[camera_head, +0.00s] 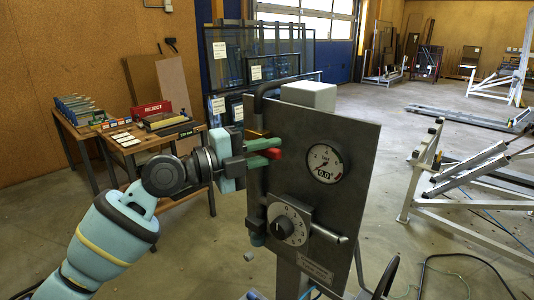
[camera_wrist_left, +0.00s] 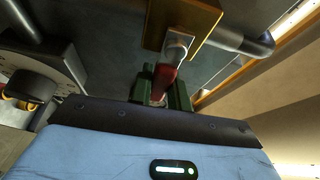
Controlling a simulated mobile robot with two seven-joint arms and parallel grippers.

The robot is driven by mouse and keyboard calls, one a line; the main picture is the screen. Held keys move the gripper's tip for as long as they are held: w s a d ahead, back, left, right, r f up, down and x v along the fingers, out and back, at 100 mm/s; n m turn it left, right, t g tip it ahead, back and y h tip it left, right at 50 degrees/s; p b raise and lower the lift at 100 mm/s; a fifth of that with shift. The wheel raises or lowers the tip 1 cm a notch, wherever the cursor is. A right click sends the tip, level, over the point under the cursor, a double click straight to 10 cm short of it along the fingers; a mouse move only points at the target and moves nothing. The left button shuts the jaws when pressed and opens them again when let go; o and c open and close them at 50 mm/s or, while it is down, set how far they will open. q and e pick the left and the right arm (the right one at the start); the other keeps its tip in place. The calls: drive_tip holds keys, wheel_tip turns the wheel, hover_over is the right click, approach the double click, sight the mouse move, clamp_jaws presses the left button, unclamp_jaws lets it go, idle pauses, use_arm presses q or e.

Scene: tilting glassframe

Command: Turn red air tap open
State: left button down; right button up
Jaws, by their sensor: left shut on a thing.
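The red air tap (camera_head: 271,154) is a small red lever on the left part of an upright grey panel (camera_head: 345,130). In the left wrist view the red lever (camera_wrist_left: 165,78) joins a metal stem on a brass-coloured block (camera_wrist_left: 185,22). My left gripper (camera_head: 275,149) has green fingers and is shut on the red lever, with a finger on either side of it. The fingers hide part of the lever. My right gripper is not in view.
The panel carries a round pressure gauge (camera_head: 324,164) and, below it, a dial knob (camera_head: 287,227). A metal rod (camera_head: 328,234) sticks out beside the dial. A workbench (camera_head: 148,137) stands behind on the left. White metal frames (camera_head: 455,170) stand on the right.

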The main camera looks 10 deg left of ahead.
use_arm(q)
drive_tip(key=shift+r+n+t+h+b, duration=0.3)
drive_tip(key=shift+n+b, duration=0.35)
drive_tip(key=shift+n, duration=0.25)
drive_tip(key=shift+w+a+r+n+t+b, duration=0.1)
drive_tip(key=shift+r+n+t+b, duration=0.25)
drive_tip(key=shift+n, duration=0.45)
drive_tip(key=shift+w+a+r+n+t+h, duration=0.15)
drive_tip(key=shift+r+n+t+h, duration=0.25)
drive_tip(key=shift+n, duration=0.6)
drive_tip(key=shift+a+r+n+b, duration=0.15)
drive_tip(key=shift+r+n+b, duration=0.2)
drive_tip(key=shift+n, duration=0.35)
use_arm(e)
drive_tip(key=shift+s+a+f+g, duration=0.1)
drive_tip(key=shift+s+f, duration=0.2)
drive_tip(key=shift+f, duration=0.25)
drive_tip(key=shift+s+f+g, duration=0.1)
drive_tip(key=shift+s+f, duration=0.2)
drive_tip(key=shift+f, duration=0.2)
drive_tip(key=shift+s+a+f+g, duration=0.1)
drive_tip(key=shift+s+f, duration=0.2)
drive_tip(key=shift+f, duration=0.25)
use_arm(q)
drive_tip(key=c, duration=1.3)
unclamp_jaws()
